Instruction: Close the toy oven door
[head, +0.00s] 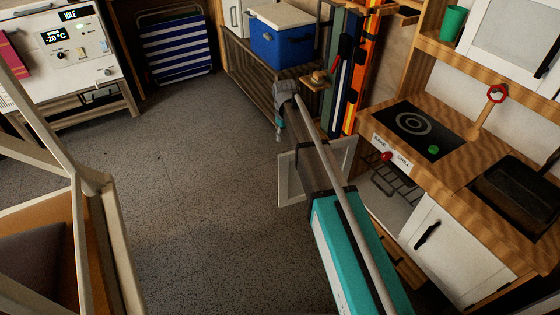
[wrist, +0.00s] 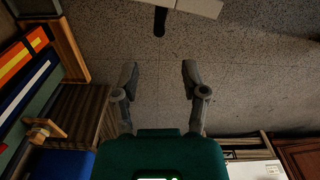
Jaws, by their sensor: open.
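The toy oven (head: 392,152) is in the wooden play kitchen at the right of the head view, with a red knob and a BAKE/GRILL panel. Its white-framed door (head: 284,182) stands open, out to the left of the oven; my arm hides part of it. A wire rack (head: 396,180) shows inside the opening. My gripper (head: 279,135) is open and empty, above the floor near the door's far left corner. In the wrist view my gripper (wrist: 157,72) has its fingers apart. A pale edge, apparently the door (wrist: 200,6), with a dark handle (wrist: 160,21) lies beyond the fingertips, not touching them.
The hob (head: 412,127) and black sink (head: 520,198) are on the counter, with a white cupboard door (head: 440,250) below. A blue cooler (head: 283,42) and upright boards (head: 345,70) stand behind my gripper. Grey floor (head: 180,170) is clear to the left.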

